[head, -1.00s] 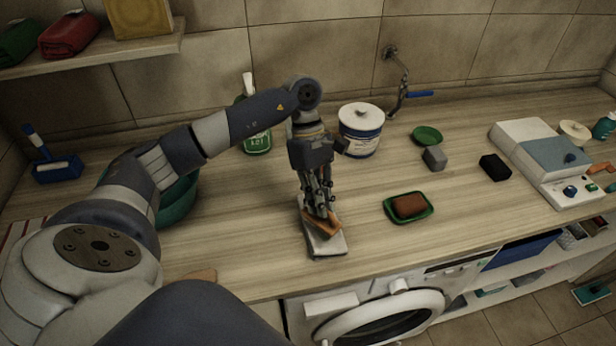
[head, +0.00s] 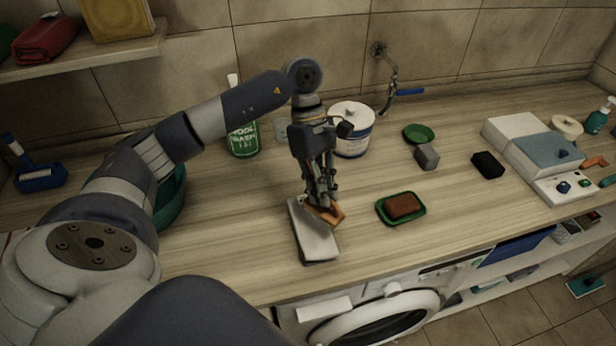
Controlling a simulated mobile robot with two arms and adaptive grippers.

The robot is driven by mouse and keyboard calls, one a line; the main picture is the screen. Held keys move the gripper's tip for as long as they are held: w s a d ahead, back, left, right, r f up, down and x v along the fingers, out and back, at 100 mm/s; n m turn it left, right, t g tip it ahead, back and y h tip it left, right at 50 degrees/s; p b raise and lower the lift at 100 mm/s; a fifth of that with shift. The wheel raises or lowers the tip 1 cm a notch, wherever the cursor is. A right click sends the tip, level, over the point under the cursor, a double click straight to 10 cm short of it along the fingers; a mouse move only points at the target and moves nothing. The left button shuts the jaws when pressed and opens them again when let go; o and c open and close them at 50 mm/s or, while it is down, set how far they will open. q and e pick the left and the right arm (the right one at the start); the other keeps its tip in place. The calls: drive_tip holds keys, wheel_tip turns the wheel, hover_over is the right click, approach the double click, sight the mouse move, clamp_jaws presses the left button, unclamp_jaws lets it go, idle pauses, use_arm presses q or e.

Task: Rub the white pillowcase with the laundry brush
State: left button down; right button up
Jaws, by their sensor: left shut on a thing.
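The white pillowcase (head: 314,243) lies folded flat in a narrow strip near the front edge of the wooden counter, above the washing machine. My left gripper (head: 324,201) points down and is shut on the laundry brush (head: 334,214), an orange-brown block. The brush is at the far right part of the pillowcase, partly past its right edge. I cannot tell whether its underside touches the cloth. The fingers hide part of the brush and the far end of the pillowcase. My right gripper is not in view.
A green dish (head: 382,215) with a brown bar (head: 404,206) sits right of the pillowcase. Behind are a white tub (head: 351,133), a green bottle (head: 242,141), a grey block (head: 427,156) and a black block (head: 488,165). A green basin (head: 171,199) stands left. Counter between basin and pillowcase is clear.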

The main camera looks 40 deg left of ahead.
use_arm(q)
drive_tip(key=r, duration=0.2)
drive_tip(key=p, duration=0.1)
drive_tip(key=shift+s+r, duration=0.25)
drive_tip(key=shift+r, duration=0.5)
drive_tip(key=shift+w+d+r+p, duration=0.1)
drive_tip(key=shift+r+p, duration=0.25)
drive_tip(key=shift+r, duration=0.55)
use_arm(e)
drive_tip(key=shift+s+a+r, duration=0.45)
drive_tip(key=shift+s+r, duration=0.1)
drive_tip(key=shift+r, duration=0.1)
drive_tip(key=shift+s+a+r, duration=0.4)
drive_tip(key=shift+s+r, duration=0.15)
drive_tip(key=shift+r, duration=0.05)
